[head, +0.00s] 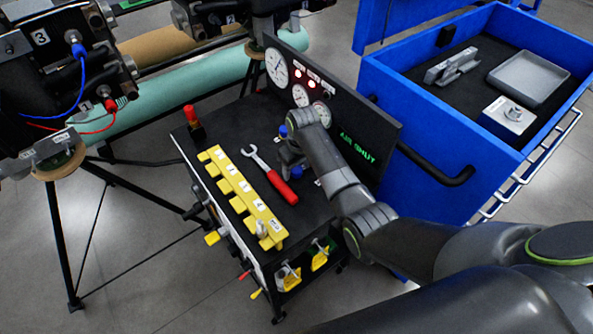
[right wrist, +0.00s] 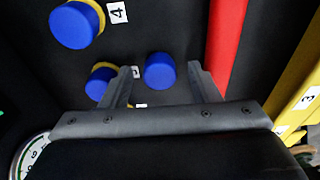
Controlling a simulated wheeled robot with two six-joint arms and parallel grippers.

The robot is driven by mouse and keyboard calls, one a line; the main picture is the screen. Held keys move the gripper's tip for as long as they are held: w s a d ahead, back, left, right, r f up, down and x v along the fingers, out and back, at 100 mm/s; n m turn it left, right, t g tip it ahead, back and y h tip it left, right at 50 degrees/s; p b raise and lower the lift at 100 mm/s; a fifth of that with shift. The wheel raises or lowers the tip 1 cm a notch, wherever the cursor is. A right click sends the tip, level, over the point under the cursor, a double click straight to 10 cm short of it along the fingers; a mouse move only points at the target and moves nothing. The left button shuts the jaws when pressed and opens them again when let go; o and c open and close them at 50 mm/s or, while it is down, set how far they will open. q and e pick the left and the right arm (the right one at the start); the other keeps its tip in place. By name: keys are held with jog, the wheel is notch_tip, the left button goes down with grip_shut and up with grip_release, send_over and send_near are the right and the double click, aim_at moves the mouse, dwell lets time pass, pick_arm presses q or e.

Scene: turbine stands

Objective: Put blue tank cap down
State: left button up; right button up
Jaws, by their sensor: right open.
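My right gripper (head: 290,157) is low over the black cart top, beside the gauge panel. In the right wrist view its two fingers (right wrist: 165,78) are spread, one on each side of a blue cap (right wrist: 160,71). That cap appears to stand on the black surface, with a gap to each finger. A second blue cap (right wrist: 98,86) sits on a yellow ring beside the left finger, partly hidden by it. A third blue cap (right wrist: 73,26) on a yellow ring is next to the label 4. Blue caps also show in the head view (head: 297,172). My left gripper is out of view.
A red-handled wrench (head: 282,187) and a yellow numbered rack (head: 242,197) lie left of the gripper on the cart (head: 225,140). The gauge panel (head: 345,125) stands behind. A blue drawer cabinet (head: 450,135) with metal parts is to the right.

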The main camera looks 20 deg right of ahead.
jog(key=shift+f, duration=0.4)
jog(key=c, duration=1.1)
